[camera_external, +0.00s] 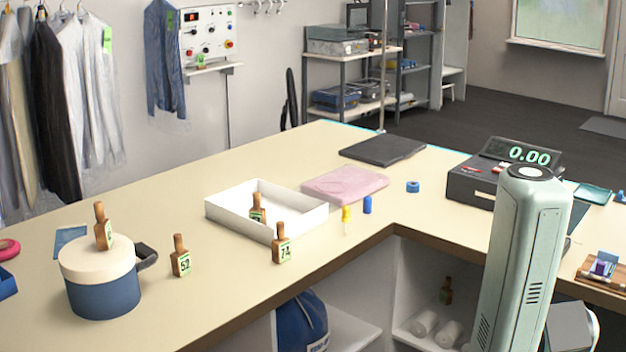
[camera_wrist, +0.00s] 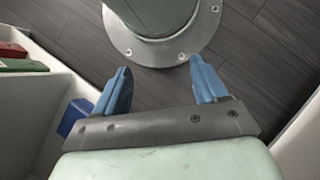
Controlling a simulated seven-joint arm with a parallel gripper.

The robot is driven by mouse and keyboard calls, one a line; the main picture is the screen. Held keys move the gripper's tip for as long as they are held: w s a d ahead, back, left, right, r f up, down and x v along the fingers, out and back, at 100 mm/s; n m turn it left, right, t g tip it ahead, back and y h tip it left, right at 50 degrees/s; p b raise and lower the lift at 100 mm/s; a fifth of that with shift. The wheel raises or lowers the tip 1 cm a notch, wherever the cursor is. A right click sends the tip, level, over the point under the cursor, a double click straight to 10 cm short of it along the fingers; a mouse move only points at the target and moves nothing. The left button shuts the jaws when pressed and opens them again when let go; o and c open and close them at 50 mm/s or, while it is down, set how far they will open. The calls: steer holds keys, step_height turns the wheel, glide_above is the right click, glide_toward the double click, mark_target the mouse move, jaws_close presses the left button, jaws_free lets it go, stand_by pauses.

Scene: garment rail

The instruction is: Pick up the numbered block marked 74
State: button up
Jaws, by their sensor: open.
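The numbered block marked 74 (camera_external: 281,246) is a brown bottle-shaped wooden block with a green label. It stands upright on the counter, just in front of the white tray. A similar block marked 52 (camera_external: 181,258) stands to its left. Another stands on the round box's lid (camera_external: 103,228), its number hard to read. One more (camera_external: 257,209) stands in the tray, its number not readable. My gripper (camera_wrist: 158,80) shows in the wrist view with two blue fingers wide apart and nothing between them. It points down at my base and the floor.
The white tray (camera_external: 222,216) and folded pink cloth (camera_external: 345,186) lie behind block 74. The blue round box (camera_external: 104,296) stands at left. A scale or till (camera_external: 475,182) is at right. The counter around block 74 is clear; its inner edge runs close in front.

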steer(key=w+a+r+m+t, duration=0.15)
steer(key=w+a+r, duration=0.25)
steer(key=w+r, duration=0.45)
steer(key=w+a+r+m+t, duration=0.1)
steer(key=w+a+r+m, duration=0.3)
steer(key=w, duration=0.7)
steer(key=w+a+r+m+t, duration=0.1)
steer(key=w+a+r, duration=0.2)
steer(key=r, duration=0.4)
steer(key=w+a+r+m, duration=0.1)
steer(key=w+a+r, duration=0.2)
steer(key=r, duration=0.4)
steer(key=w+a+r+m+t, duration=0.1)
steer(key=w+a+r+m, duration=0.1)
steer(key=w+a+r, duration=0.3)
step_height(320, 180, up, 36)
steer(key=r+m+t, duration=0.1)
steer(key=m+t, duration=0.1)
steer(key=m, duration=0.7)
glide_above(281, 239)
steer(key=w, duration=0.1)
steer(key=shift+w+f+n, duration=0.1)
steer(key=shift+f+n, duration=0.15)
steer(key=shift+a, duration=0.1)
steer(key=shift+s+f, duration=0.2)
steer(key=shift+f, duration=0.2)
steer(key=shift+w+f, duration=0.1)
steer(key=shift+f, duration=6.3)
